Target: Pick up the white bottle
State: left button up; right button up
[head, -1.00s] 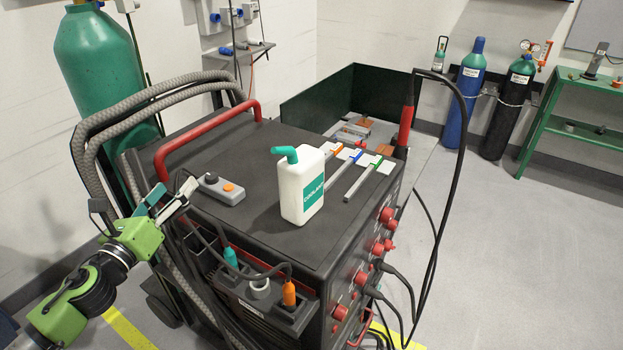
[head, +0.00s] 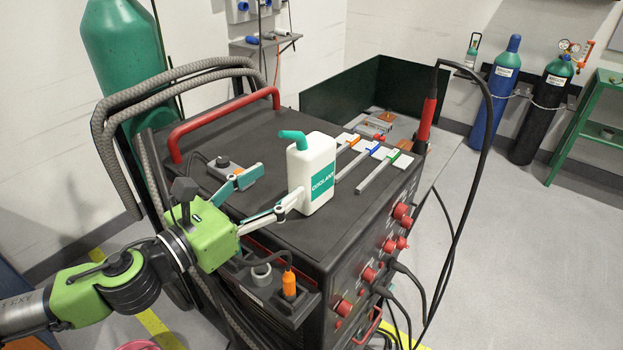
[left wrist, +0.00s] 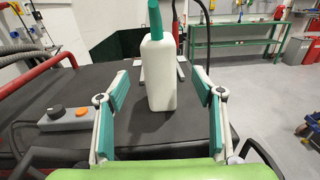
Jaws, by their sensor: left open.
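The white bottle (head: 317,172) with a teal spout and a teal COOLANT label stands upright on the dark top of the machine. It also shows in the left wrist view (left wrist: 158,76), ahead of my gripper and between the lines of its two fingers. My left gripper (head: 272,192) is open and empty, its teal-padded fingers spread and pointing at the bottle from the left. One finger overlaps the bottle's lower left edge in the head view; I cannot tell whether it touches. My right gripper is not in view.
A grey control box with an orange button (left wrist: 72,118) lies left of the bottle. A red handle (head: 222,122) rises at the machine's left edge. Several rods (head: 376,176) lie right of the bottle. A cable hangs from an upright torch (head: 424,123).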

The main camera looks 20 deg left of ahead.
aim_at(296, 169)
pick_arm(q)
jog(key=shift+w+d+r, duration=0.15)
jog(key=shift+w+d, duration=0.05)
jog(key=shift+w, duration=0.45)
jog(key=shift+w+d, duration=0.35)
jog(key=shift+w, duration=0.3)
jog(key=shift+w+r+p, duration=0.1)
jog(key=shift+w+p, duration=0.3)
jog(key=shift+p, duration=0.1)
jog(key=shift+p+x, duration=0.4)
jog(key=shift+x, duration=0.55)
jog(key=shift+w+d+p, duration=0.3)
jog(key=shift+p, duration=0.05)
jog(key=x, duration=0.1)
jog(key=p+x, duration=0.2)
jog(key=x, duration=0.1)
jog(key=shift+f, duration=0.25)
jog(key=shift+w+f, duration=0.15)
jog(key=shift+w, duration=0.15)
jog(key=c, duration=1.3)
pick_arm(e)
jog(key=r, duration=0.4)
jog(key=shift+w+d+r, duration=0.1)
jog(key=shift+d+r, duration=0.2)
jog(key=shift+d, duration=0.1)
